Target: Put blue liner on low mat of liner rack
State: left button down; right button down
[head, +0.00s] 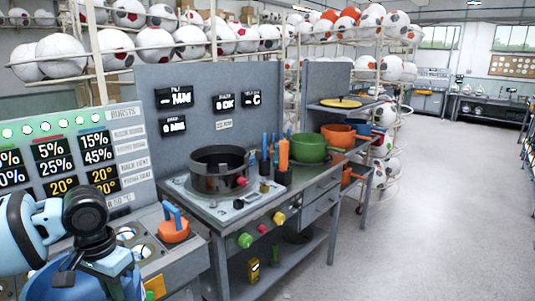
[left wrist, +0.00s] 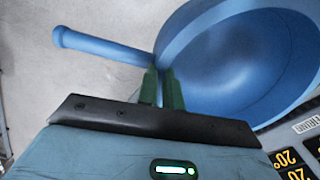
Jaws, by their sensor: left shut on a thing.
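The blue liner (head: 128,287) is a round bowl at the bottom left of the head view, partly cut off by the frame. In the left wrist view the blue liner (left wrist: 235,65) shows its hollow inside and a straight handle. My left gripper (left wrist: 161,88) is shut on the liner near where handle and rim meet; it also shows in the head view (head: 104,258). A rack-like stand (head: 362,160), perhaps the liner rack, is beyond the bench and carries coloured pots. I cannot make out its low mat. My right gripper is not in view.
A grey bench (head: 225,217) holds a black round pan (head: 218,178), a green pot (head: 308,148) and upright tools. An orange weight-like object (head: 174,230) with a blue handle sits nearer. Ball racks stand behind. The floor (head: 430,200) on the right is clear.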

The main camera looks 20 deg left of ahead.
pick_arm(q)
jog(key=w+d+f, duration=0.2)
jog(key=d, duration=0.9)
jog(key=w+d+f, duration=0.2)
jog(key=w+d, duration=0.1)
jog(key=d, duration=0.9)
jog(key=shift+d+f+m, duration=0.2)
jog(key=shift+f+m, duration=0.1)
jog(key=shift+m, duration=0.1)
dwell(0.4)
dwell(0.3)
